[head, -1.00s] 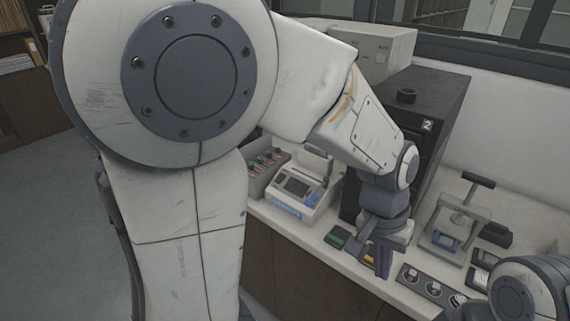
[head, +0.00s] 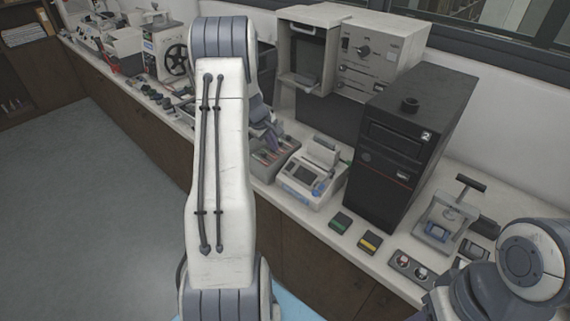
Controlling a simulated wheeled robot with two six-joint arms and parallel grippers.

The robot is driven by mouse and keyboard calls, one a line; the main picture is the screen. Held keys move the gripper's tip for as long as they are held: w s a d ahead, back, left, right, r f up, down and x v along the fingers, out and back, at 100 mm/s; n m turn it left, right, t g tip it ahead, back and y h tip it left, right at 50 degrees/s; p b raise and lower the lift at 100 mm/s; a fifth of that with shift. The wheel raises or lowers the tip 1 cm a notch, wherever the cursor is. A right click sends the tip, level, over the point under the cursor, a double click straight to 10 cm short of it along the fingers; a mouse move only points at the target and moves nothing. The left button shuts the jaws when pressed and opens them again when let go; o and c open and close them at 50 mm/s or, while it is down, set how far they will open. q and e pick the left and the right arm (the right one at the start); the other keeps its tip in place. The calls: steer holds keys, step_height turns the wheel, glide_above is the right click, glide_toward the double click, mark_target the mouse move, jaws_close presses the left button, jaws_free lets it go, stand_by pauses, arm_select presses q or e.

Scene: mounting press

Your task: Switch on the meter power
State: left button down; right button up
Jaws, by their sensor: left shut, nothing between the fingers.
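My left gripper (head: 270,138) is shut and empty. It is pointed down over a low grey box with several knobs or switches (head: 268,160). My left forearm hides part of the gripper and of this box. I cannot tell whether the fingertips touch it. A white desktop device with a small screen and a blue front label (head: 310,182) stands just right of it; it looks like the meter, but no power switch can be made out. My right arm shows at the lower right; its gripper is not in view.
A black cabinet marked 2 (head: 405,150) stands right of the white device. Behind is a beige unit with a dial (head: 370,55). A small hand press (head: 446,225) stands to the right.

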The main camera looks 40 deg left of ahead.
mark_target(287, 169)
arm_select(q)
steer(key=p+x, duration=0.5)
steer(key=x, duration=0.8)
steer(key=shift+w+f+p, duration=0.15)
steer(key=shift+f+p, duration=0.15)
steer(key=shift+f, duration=0.15)
steer(key=shift+f+b, duration=0.5)
steer(key=shift+b, duration=0.4)
steer(key=shift+d+r+p, duration=0.1)
steer(key=shift+r+p, duration=0.15)
steer(key=shift+p, duration=0.05)
steer(key=shift+r, duration=0.1)
